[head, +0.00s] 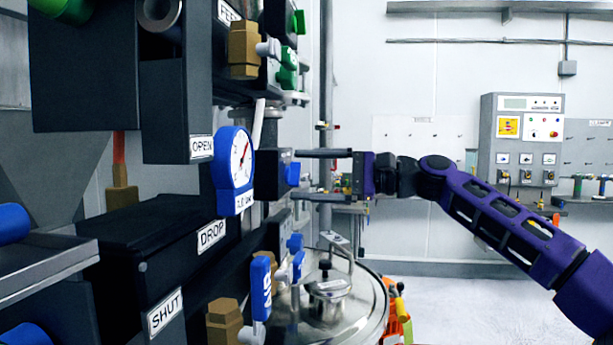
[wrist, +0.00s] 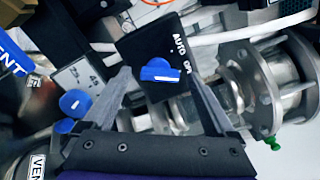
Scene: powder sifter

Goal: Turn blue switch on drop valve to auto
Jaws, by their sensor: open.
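The blue switch (head: 292,174) sits on the side of a black box (head: 276,166) beside the round blue gauge. In the wrist view the blue switch (wrist: 160,71) is on the black box face (wrist: 140,48), below the word AUTO. A second label at its right is only partly readable. The knob's bar lies roughly level in that view, its right end toward the second label. My gripper (head: 302,175) is open, with one finger above and one below the switch in the head view. In the wrist view the fingers (wrist: 158,76) stand on both sides of it; contact is not clear.
The blue gauge (head: 234,171) and DROP box (head: 150,255) are left of the switch. Blue valve handles (head: 262,287) and a steel vessel lid (head: 345,310) are below. Another blue knob (wrist: 75,102) is left of my fingers. Open room lies right, around my arm.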

